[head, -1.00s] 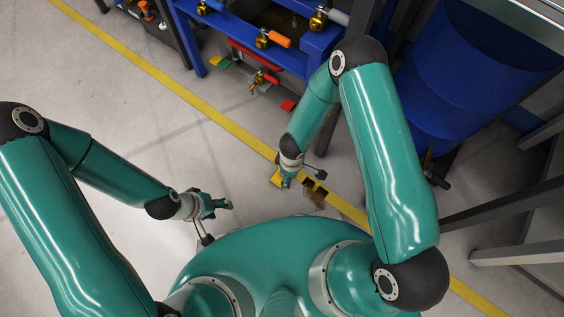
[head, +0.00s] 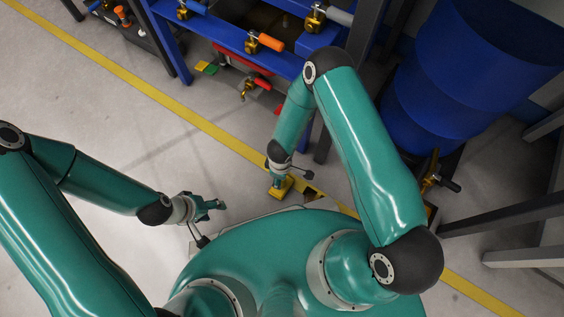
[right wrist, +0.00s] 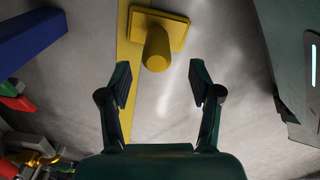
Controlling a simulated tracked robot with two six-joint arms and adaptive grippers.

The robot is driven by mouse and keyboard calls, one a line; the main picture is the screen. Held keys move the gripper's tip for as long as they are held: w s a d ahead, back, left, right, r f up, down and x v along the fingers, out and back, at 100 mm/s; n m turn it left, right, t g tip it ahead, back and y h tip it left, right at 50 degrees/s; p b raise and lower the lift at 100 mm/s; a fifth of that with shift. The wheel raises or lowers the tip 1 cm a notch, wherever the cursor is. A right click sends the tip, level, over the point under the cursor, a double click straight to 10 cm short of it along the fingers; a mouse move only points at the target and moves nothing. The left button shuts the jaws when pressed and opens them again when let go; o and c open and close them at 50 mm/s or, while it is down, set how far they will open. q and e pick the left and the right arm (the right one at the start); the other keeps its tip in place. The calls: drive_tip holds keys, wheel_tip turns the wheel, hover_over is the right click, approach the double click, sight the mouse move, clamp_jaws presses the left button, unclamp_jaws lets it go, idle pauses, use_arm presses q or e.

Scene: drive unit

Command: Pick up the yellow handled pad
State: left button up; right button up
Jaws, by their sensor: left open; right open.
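The yellow handled pad (right wrist: 158,38) lies on the floor at the top of the right wrist view, with its round handle pointing toward the camera. In the head view the pad (head: 282,189) shows just below the right gripper (head: 277,178), partly hidden by it. My right gripper also shows in the right wrist view (right wrist: 159,85), with its fingers apart and nothing between them. The pad's handle is beyond the fingertips, roughly midway between them. My left gripper (head: 211,204) is open and empty above the floor at the left.
A yellow floor line (head: 140,88) runs under the work area. A blue frame (head: 233,35) with orange-, red- and grey-handled valves stands at the back. A blue barrel (head: 460,80) is at the right. Green and red pieces lie below the frame.

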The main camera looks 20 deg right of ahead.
drive_tip(key=shift+f, duration=0.8)
wheel_tip(320, 180, down, 5)
drive_tip(key=b, duration=0.3)
drive_tip(key=shift+w+d+f, duration=0.1)
drive_tip(key=shift+d, duration=0.05)
clamp_jaws()
wheel_tip(320, 180, up, 20)
drive_tip(key=p, duration=0.9)
drive_tip(key=shift+p, duration=0.4)
drive_tip(key=shift+w, duration=0.1)
